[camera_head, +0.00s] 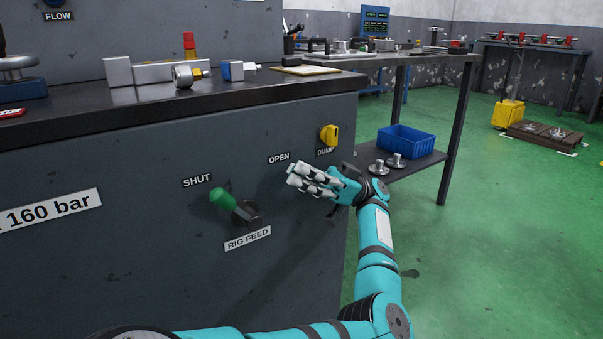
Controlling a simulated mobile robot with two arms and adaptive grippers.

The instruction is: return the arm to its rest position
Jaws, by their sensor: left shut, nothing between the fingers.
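My left arm (378,235) enters from the bottom left, bends at the right and reaches up in front of the grey cabinet. My left gripper (294,179) is shut and empty, just below the OPEN label (279,158). It is apart from the green lever handle (222,199), which stands to its left. The lever tilts up and left toward the SHUT label (197,181), above the RIG FEED plate (247,238). My right gripper is not in view.
A yellow DUMP knob (329,135) sits on the cabinet above my gripper. The dark benchtop (150,112) holds metal blocks and fittings. A side table with a blue bin (405,142) on its lower shelf stands behind. Green floor (490,240) is clear at the right.

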